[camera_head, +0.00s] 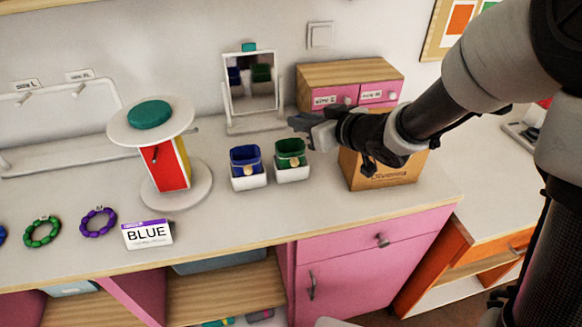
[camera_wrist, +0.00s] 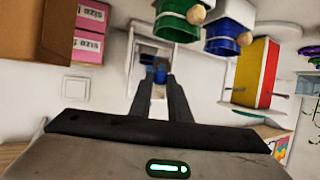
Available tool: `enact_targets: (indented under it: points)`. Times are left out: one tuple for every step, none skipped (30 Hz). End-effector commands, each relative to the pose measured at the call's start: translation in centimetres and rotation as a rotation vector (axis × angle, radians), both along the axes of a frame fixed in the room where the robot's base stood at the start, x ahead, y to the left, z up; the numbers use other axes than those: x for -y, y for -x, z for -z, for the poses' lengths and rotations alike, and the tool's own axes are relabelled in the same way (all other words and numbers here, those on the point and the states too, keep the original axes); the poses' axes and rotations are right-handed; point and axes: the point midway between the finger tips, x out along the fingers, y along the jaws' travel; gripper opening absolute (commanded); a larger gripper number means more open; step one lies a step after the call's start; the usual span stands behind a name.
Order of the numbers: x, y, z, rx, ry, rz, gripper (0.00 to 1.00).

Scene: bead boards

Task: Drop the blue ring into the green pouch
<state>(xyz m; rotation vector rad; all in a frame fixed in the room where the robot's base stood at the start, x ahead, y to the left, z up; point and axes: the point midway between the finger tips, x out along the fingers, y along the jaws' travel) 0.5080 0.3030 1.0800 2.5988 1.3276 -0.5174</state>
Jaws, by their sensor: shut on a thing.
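My gripper (camera_head: 298,123) is above the counter, close to the green pouch and in front of the mirror. In the wrist view its fingers (camera_wrist: 160,80) are closed on a small blue thing, which I take to be the blue ring (camera_wrist: 160,71); its shape is partly hidden. In the head view I cannot make out the ring. The green pouch (camera_head: 290,148) stands open in a white holder, just below and left of my gripper. It also shows at the top of the wrist view (camera_wrist: 178,22). The blue pouch (camera_head: 245,157) stands directly left of it.
A mirror (camera_head: 251,85) stands behind the pouches. A cardboard box (camera_head: 383,168) and a pink-drawer cabinet (camera_head: 350,75) are at right. A round stand (camera_head: 165,165), a BLUE sign (camera_head: 148,235), a purple bracelet (camera_head: 98,222) and a green bracelet (camera_head: 41,232) are at left.

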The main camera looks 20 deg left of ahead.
Motion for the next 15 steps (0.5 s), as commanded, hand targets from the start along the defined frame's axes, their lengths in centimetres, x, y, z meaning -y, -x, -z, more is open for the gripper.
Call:
enact_targets:
  points:
    - [-0.01,0.00,0.56,0.001,0.000,0.000,0.00]
    - [0.00,0.00,0.60,0.001,-0.001,0.000,0.00]
    - [0.00,-0.01,0.61,0.001,-0.001,0.000,0.00]
    - [0.00,-0.01,0.59,0.001,-0.001,0.000,0.00]
    - [0.01,-0.01,0.55,0.001,-0.001,0.000,0.00]
    - [0.00,-0.01,0.51,0.001,-0.001,0.000,0.00]
    - [0.01,-0.02,0.48,0.001,-0.001,0.000,0.00]
    - [0.01,-0.01,0.48,0.001,-0.001,0.000,0.00]
    - [0.01,-0.01,0.48,0.001,-0.001,0.000,0.00]
    - [0.00,-0.01,0.48,0.001,-0.001,0.000,0.18]
    - [0.00,-0.01,0.48,0.001,-0.001,0.000,0.23]
    - [0.00,-0.01,0.49,0.001,-0.001,0.000,0.30]
    - [0.00,-0.01,0.49,0.001,-0.001,0.000,0.35]
    - [0.00,-0.01,0.49,0.000,0.000,0.000,0.38]
    - [0.00,-0.01,0.49,0.000,0.000,0.000,0.38]
